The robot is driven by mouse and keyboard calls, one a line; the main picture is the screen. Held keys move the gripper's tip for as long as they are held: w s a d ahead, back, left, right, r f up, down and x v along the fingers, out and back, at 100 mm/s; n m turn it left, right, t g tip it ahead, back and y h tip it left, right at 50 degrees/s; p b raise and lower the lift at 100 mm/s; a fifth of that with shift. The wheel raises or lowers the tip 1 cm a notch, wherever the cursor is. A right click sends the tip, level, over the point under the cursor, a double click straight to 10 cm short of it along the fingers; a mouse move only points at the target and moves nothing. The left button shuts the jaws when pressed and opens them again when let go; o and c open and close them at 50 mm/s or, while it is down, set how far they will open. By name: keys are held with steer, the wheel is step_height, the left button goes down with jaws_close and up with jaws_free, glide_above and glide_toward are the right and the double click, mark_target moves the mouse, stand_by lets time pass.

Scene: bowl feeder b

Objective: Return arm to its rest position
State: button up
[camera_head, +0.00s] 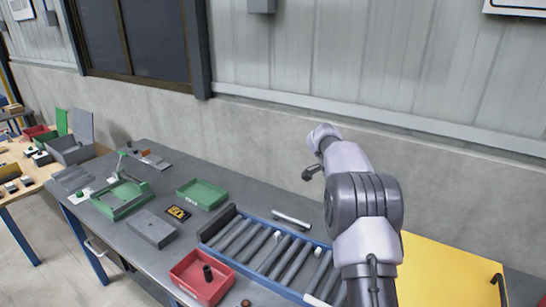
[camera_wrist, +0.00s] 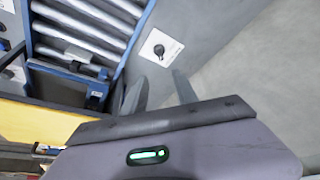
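My gripper (camera_wrist: 160,88) shows in the wrist view with its two dark fingers apart and nothing between them. Beyond the fingers are a grey surface and a paler grey area. In the head view my arm (camera_head: 365,200) rises at the right, in front of the roller conveyor's right end and the yellow panel. I cannot make out the gripper's fingers in the head view.
A roller conveyor (camera_head: 270,250) with a blue frame lies on the grey workbench (camera_head: 150,185). A red bin (camera_head: 200,280), green trays (camera_head: 203,193) and a grey box (camera_head: 152,229) stand left of it. A yellow panel (camera_head: 440,270) is at right. A concrete wall (camera_head: 260,130) runs behind.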

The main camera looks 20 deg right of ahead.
steer(key=s+a+r+n+t+y+b, duration=0.15)
steer(key=s+a+r+n, duration=0.25)
steer(key=s+a+r, duration=0.45)
steer(key=s+a+r+n+t+y, duration=0.1)
steer(key=s+a+r+n+t, duration=0.25)
steer(key=a, duration=0.75)
steer(key=s+a+f+n+y, duration=0.1)
steer(key=s+a+n, duration=0.1)
steer(key=s+a, duration=0.2)
steer(key=s+a+f+n+y, duration=0.1)
steer(key=s+a, duration=0.4)
steer(key=s, duration=0.5)
steer(key=s+a+f+n+t+y+b, duration=0.1)
steer(key=s+a+n, duration=0.3)
steer(key=s, duration=0.4)
steer(key=shift+a+f+y, duration=0.2)
steer(key=shift+y, duration=0.25)
